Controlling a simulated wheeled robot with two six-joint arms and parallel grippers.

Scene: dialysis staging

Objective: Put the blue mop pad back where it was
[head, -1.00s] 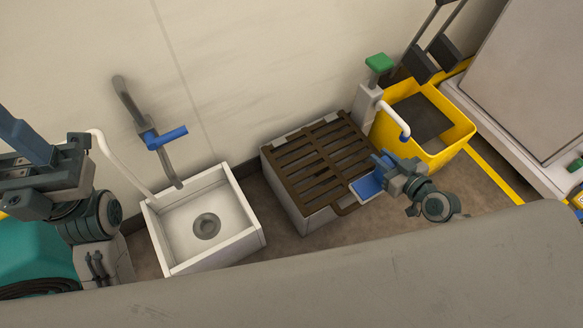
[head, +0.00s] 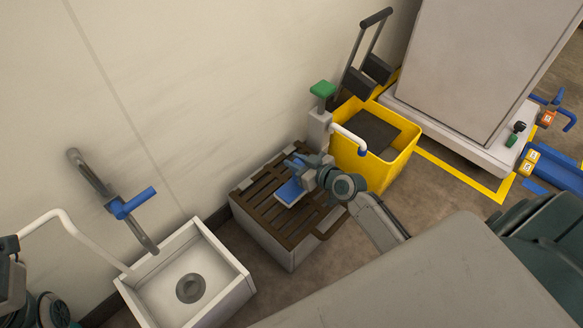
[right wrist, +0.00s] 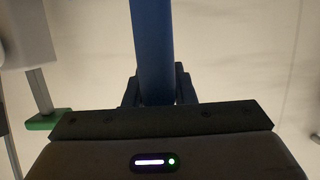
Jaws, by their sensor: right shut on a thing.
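My right gripper (head: 305,173) is shut on the blue mop pad (head: 290,192). The pad is over the right part of the brown slatted grate (head: 262,205) on the pale box; I cannot tell whether it touches the slats. In the right wrist view the blue pad (right wrist: 152,45) shows as a narrow upright strip between the fingers. My left gripper is out of view; only parts of my left arm show at the left edge.
A yellow bucket (head: 408,160) stands right of the grate, behind a post with a green top (head: 322,89) and white spout. A white sink (head: 240,280) stands to the left, below a wall pipe with a blue handle (head: 132,203). A grey cabinet (head: 470,60) is at the right.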

